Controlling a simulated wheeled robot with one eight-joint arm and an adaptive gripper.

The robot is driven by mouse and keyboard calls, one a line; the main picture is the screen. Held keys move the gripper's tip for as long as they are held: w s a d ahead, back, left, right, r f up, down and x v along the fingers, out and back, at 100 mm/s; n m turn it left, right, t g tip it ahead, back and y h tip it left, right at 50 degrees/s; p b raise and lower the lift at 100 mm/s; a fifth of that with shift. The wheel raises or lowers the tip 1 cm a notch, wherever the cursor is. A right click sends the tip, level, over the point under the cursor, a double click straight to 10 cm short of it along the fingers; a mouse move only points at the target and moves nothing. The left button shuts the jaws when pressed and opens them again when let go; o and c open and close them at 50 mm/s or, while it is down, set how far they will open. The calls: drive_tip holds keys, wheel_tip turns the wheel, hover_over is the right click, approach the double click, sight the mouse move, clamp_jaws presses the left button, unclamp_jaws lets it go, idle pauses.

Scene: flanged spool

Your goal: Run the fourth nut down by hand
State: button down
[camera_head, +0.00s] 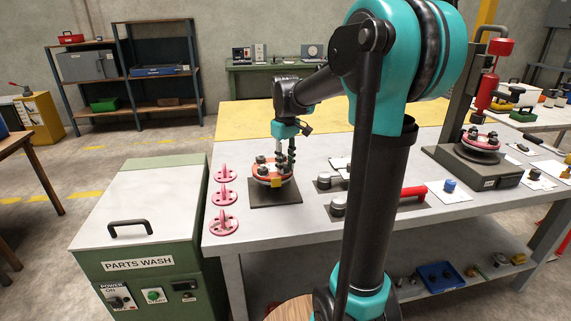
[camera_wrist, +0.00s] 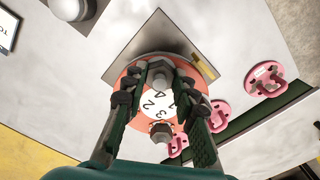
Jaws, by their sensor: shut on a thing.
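The flanged spool (camera_head: 263,180) stands on a dark square plate (camera_head: 288,196) near the left end of the bench. Its orange-red flange (camera_wrist: 127,82) shows in the wrist view, with a white numbered face (camera_wrist: 158,104). My gripper (camera_head: 287,168) reaches down over the spool's right side. In the wrist view my gripper (camera_wrist: 163,80) has its fingers closed around a grey nut (camera_wrist: 160,78) at the flange's edge. Another nut (camera_wrist: 162,132) on a stud sits on the near side, between the finger bases and apart from them. The fingers hide parts of the flange sides.
Several pink handled discs (camera_head: 224,194) line the bench's left edge. Grey cylinders and a red-handled tool (camera_head: 412,191) lie to the right. A press-like stand (camera_head: 480,172) holds a similar flange. A green parts washer (camera_head: 140,235) adjoins the bench.

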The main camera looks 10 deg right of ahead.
sight(286, 167)
drive_tip(key=c, duration=1.2)
unclamp_jaws()
drive_tip(key=shift+r, duration=0.1)
wheel_tip(286, 167, up, 12)
